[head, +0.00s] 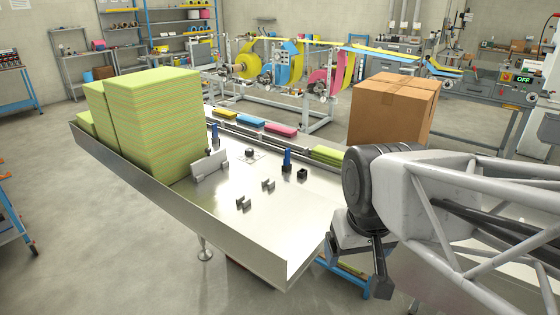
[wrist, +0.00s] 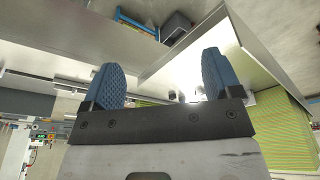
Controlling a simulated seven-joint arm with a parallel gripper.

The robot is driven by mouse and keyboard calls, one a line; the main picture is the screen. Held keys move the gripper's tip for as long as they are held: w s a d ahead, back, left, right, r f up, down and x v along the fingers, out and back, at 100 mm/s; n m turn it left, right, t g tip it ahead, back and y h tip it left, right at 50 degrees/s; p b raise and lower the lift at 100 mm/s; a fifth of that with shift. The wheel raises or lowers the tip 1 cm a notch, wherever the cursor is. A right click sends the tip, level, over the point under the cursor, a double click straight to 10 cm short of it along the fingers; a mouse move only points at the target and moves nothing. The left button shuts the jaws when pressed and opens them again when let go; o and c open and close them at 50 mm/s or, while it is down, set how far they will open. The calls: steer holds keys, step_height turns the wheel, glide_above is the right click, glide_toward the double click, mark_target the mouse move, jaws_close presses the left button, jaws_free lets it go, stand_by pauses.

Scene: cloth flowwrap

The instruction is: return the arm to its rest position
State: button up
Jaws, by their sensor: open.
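My gripper (head: 358,262) hangs at the right end of the steel table, by its near right edge in the head view. The wrist view shows its two blue ribbed fingers (wrist: 160,78) spread wide apart with nothing between them. In the head view the fingertips are dark and partly hidden by the wrist. My arm reaches in from the right side of the picture.
The steel table (head: 222,218) has a raised rim and carries tall green cloth stacks (head: 155,120), small brackets and blue posts (head: 287,158). A cardboard box (head: 392,110) stands behind my arm. A conveyor with coloured cloth packs (head: 251,121) runs behind. Floor at front left is clear.

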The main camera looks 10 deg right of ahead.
steer(key=shift+s+a+f, duration=0.1)
steer(key=shift+s+f, duration=0.2)
steer(key=shift+s, duration=0.2)
steer(key=shift+s+f, duration=0.3)
steer(key=shift+s, duration=0.2)
stand_by(0.7)
